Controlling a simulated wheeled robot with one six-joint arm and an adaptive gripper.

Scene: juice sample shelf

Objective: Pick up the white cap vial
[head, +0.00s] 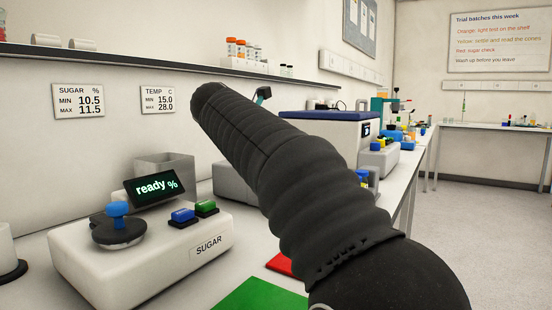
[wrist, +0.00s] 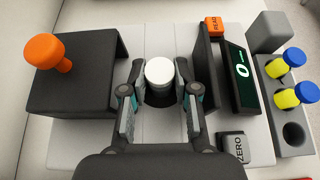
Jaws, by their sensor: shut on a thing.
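The white cap vial (wrist: 160,72) is in the wrist view, seen from above as a round white cap over a dark body. It is at the middle of a light grey instrument (wrist: 104,138). My gripper (wrist: 160,88) has one finger on each side of the vial and is shut on it. Whether the vial still rests in the instrument or is lifted clear cannot be told. In the head view my dark arm crosses the picture and hides the vial.
An orange knob (wrist: 43,51) on a dark block (wrist: 75,88) stands left of the vial. A display (wrist: 240,72), an orange READ button (wrist: 214,26) and a grey ZERO button (wrist: 233,147) are right. A grey rack (wrist: 297,138) holds blue-capped yellow vials. A SUGAR instrument (head: 150,250) is at front left.

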